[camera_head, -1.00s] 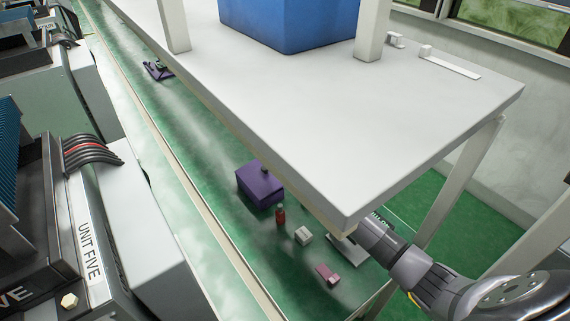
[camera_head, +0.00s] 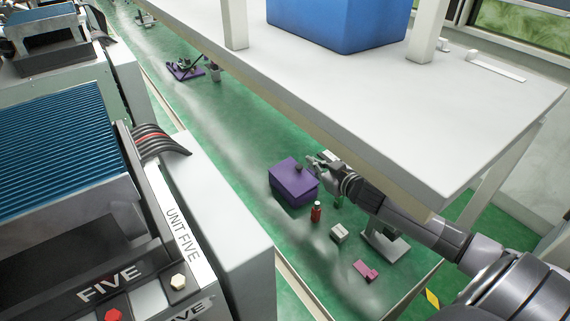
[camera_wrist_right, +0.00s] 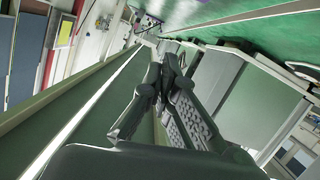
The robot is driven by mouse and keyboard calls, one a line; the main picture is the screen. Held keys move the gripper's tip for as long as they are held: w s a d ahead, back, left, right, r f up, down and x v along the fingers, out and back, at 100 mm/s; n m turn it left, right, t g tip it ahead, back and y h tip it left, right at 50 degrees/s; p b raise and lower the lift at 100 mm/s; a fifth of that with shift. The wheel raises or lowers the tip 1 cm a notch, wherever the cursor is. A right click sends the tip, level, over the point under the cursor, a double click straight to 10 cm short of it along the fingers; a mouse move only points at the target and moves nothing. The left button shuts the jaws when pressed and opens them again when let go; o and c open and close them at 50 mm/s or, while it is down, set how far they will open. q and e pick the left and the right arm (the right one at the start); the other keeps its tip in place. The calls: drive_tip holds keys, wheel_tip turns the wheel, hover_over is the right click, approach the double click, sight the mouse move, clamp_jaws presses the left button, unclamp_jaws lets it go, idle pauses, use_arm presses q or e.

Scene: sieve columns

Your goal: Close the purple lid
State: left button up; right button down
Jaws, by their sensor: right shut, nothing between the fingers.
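A purple box (camera_head: 291,190) stands on the green bench surface, under the front edge of a white shelf. Its flat purple lid (camera_head: 286,171) appears to lie on top, with a small dark knob (camera_head: 298,168). I cannot tell whether the lid sits fully down. My right gripper (camera_head: 313,161) is shut and empty, just right of the knob at the box's far right corner. I cannot tell whether it touches the lid. In the right wrist view its fingertips (camera_wrist_right: 172,62) are close together, and the box is not clearly seen. My left gripper is not in view.
The white shelf (camera_head: 400,115) overhangs my right arm and carries a blue bin (camera_head: 340,25). A red bottle (camera_head: 316,212), a small white block (camera_head: 339,233) and a pink piece (camera_head: 365,270) are in front of the box. Another purple object (camera_head: 184,69) lies farther back. Machines stand left.

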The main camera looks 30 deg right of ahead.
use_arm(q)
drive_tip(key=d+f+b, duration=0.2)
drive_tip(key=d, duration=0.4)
use_arm(e)
drive_tip(key=w+d+f, duration=0.2)
drive_tip(key=w, duration=0.1)
drive_tip(key=b, duration=0.5)
hover_over(302, 175)
drive_tip(key=f, duration=0.3)
drive_tip(key=shift+a, duration=0.4)
drive_tip(key=shift+d+f+b, duration=0.15)
drive_tip(key=shift+f+b, duration=0.5)
drive_tip(key=shift+b, duration=0.15)
drive_tip(key=shift+d+f+b, duration=0.1)
drive_tip(key=shift+f+b, duration=0.15)
drive_tip(key=shift+b, duration=0.05)
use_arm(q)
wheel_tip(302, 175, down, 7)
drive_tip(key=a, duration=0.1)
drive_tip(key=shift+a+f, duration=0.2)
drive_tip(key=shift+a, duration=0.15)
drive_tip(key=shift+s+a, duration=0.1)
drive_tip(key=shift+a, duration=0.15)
